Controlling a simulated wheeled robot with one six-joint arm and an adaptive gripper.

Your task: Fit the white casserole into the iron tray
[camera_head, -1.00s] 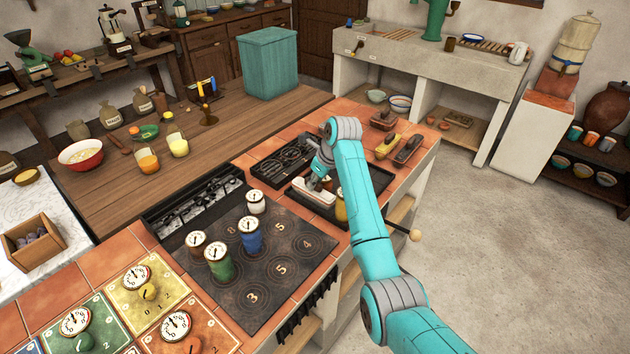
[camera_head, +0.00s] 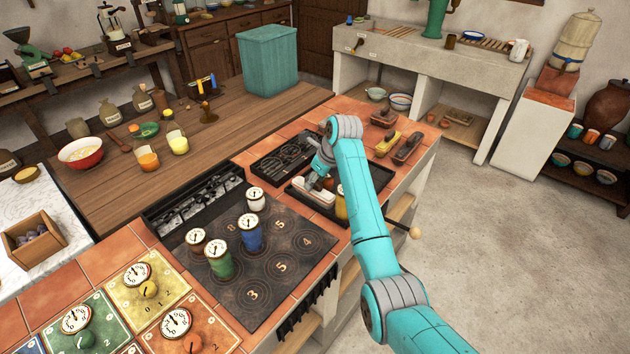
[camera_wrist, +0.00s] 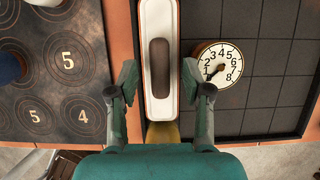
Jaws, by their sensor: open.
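The white casserole (camera_wrist: 148,60) is a long, narrow white piece with a brown handle along its top. In the head view the casserole (camera_head: 318,196) is at the left end of the dark iron tray (camera_head: 380,179), partly hidden by my arm. In the wrist view it lies along the left edge of the tray (camera_wrist: 272,70); I cannot tell whether it sits fully inside. My gripper (camera_wrist: 160,88) is open, one finger on each side of the casserole's near part, with a small gap showing on each side. My gripper (camera_head: 316,182) is low over it.
A dial-topped canister (camera_wrist: 217,65) stands in the tray, right of the casserole. The stove plate (camera_head: 285,280) with several coloured canisters is to the left. A grated burner tray (camera_head: 282,160) lies behind. Brick-like dishes (camera_head: 407,149) sit on tiles to the right.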

